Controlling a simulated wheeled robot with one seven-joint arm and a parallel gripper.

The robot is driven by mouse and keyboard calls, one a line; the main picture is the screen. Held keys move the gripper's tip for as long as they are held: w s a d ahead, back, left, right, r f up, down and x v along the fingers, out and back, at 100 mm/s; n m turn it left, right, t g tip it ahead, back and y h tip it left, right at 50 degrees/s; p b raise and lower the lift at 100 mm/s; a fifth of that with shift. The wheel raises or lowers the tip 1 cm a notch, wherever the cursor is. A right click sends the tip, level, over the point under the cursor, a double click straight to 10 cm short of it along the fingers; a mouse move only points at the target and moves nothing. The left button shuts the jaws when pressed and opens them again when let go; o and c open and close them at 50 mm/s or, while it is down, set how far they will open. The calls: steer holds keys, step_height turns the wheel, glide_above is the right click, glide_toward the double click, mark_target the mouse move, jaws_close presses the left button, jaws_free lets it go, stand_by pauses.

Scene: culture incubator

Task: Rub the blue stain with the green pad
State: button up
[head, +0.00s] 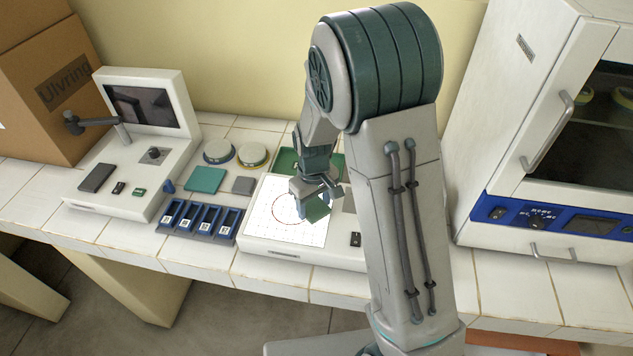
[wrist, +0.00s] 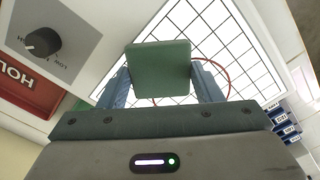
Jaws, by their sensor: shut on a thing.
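My gripper (head: 311,199) is shut on the green pad (head: 319,209) and holds it over the white gridded panel (head: 283,233). In the wrist view the pad (wrist: 160,68) sits between the two blue-grey fingers of my gripper (wrist: 162,80). A thin red circle (wrist: 229,82) is drawn on the grid, partly hidden behind the pad and fingers. I cannot tell whether the pad touches the panel. No blue stain can be made out on the visible part of the grid.
A blue slotted rack (head: 198,221), a teal square (head: 205,179), a grey block (head: 243,185) and two round dishes (head: 219,151) lie left of the panel. A screened instrument (head: 140,110) stands farther left. The incubator (head: 545,130) stands at the right.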

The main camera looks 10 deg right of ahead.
steer(key=shift+w+r+p, duration=0.1)
steer(key=shift+r+p, duration=1.85)
steer(key=shift+r, duration=1.95)
